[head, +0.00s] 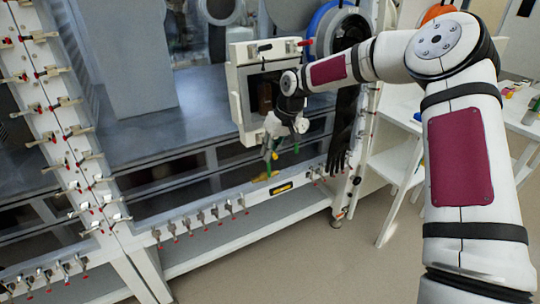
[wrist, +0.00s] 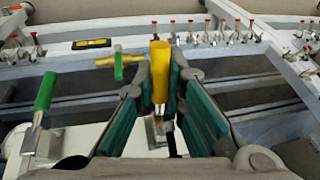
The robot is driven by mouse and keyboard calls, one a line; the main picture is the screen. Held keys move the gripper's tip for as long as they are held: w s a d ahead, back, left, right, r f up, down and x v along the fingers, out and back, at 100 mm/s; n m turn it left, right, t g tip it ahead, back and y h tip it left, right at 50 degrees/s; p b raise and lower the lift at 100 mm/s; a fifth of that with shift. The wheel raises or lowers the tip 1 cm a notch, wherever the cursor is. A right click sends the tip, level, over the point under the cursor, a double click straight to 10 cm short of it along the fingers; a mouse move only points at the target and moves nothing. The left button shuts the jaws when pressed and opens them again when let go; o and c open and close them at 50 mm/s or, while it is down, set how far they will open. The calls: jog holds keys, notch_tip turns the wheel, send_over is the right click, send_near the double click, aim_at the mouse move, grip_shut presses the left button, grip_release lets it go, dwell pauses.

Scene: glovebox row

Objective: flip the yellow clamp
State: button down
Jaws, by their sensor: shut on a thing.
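The yellow clamp (wrist: 160,70) has an upright yellow handle, seen in the wrist view between the two teal-padded fingers. My gripper (wrist: 156,92) is shut on that handle. The clamp's metal base shows partly below the handle; the fingers hide part of it. In the head view my gripper (head: 273,148) is low in front of the white-framed box on the glovebox front, and I cannot make out the held handle there.
A green-handled clamp (wrist: 45,90) stands left of my gripper in the wrist view. A lying yellow handle with a green one (wrist: 118,64) is close by. A row of metal clamps (wrist: 218,33) lines the rail. A black glove (head: 340,145) hangs at right.

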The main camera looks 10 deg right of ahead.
jog(key=shift+w+r+g+b, duration=0.1)
jog(key=shift+r+g+b, duration=0.05)
jog(key=shift+g+b, duration=0.2)
jog(key=shift+r, duration=0.1)
jog(key=c, duration=1.6)
grip_release()
jog(key=shift+c, duration=0.2)
jog(key=v, duration=1.2)
jog(key=shift+a, duration=0.15)
